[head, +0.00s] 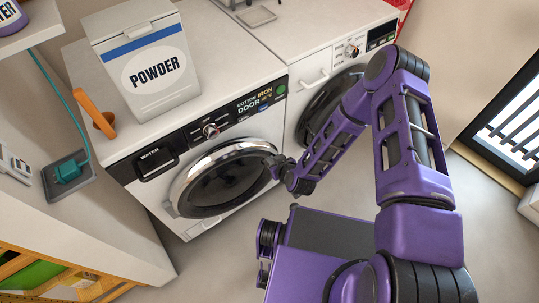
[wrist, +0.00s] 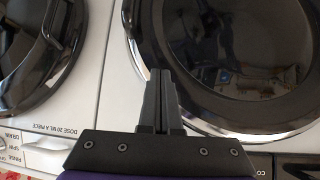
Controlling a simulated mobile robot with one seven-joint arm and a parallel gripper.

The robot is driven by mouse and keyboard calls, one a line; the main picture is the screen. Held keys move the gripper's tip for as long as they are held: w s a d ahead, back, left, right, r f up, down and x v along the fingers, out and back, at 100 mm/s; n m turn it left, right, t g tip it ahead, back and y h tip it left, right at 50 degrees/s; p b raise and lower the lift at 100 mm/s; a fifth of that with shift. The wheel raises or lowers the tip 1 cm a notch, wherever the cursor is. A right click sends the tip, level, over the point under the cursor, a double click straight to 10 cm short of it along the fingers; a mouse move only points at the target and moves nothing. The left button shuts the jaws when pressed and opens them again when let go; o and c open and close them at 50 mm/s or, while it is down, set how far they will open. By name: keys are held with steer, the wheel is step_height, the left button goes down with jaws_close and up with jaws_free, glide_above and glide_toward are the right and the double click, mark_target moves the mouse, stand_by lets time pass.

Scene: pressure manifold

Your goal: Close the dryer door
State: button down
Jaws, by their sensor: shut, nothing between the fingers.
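The dryer (head: 165,205) is the left white machine, with a "cotton iron" panel. Its round dark door (head: 222,180) has a wide chrome rim and appears nearly parallel to the front; I cannot tell whether it sits fully flush. In the wrist view the dryer door (wrist: 230,60) fills the right side. My gripper (head: 271,162) is at the right edge of the door in the head view. In the wrist view my gripper (wrist: 161,75) has its fingers together, empty, overlapping the chrome rim. Whether they touch it is unclear.
A second white machine (head: 312,75) with a dark round door (head: 325,108) stands directly to the right. A powder box (head: 150,70) and an orange-handled scoop (head: 95,112) are on the dryer top. A counter (head: 85,220) borders the left. Floor (head: 490,215) is open at right.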

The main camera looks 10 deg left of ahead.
mark_target(265, 148)
steer(key=shift+w+a+r, duration=0.1)
steer(key=shift+w+a, duration=0.6)
steer(key=shift+w, duration=0.1)
steer(key=w+a+b, duration=0.2)
steer(key=w, duration=0.1)
steer(key=shift+a, duration=0.2)
steer(key=shift+s+d+p, duration=0.1)
steer(key=shift+d+p, duration=0.1)
steer(key=shift+p, duration=0.1)
